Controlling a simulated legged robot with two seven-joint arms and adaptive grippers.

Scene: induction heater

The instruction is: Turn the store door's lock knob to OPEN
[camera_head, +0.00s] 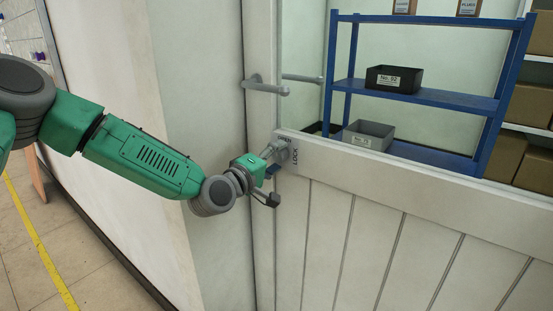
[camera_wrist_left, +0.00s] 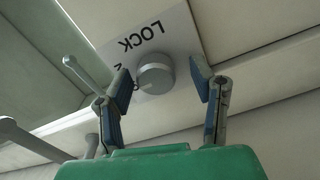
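The store door (camera_head: 350,200) is pale, with a glass upper part and a panelled lower part. A lock plate (camera_head: 295,157) marked OPEN and LOCK sits near its left edge. The grey round lock knob (camera_wrist_left: 155,72) shows in the wrist view beside the plate's LOCK lettering; the gripper partly covers it in the head view. My left gripper (camera_head: 273,163) is at the plate. In the wrist view its fingers (camera_wrist_left: 160,84) are open, one on each side of the knob. The left finger is close to the knob; I cannot tell whether it touches. My right gripper is out of view.
A lever door handle (camera_head: 268,88) juts out above the lock, with another lever (camera_head: 302,78) behind the glass. Behind the door stands a blue shelf (camera_head: 440,98) with a black bin (camera_head: 394,79) and a grey bin (camera_head: 368,134). Cardboard boxes (camera_head: 525,103) stand at right.

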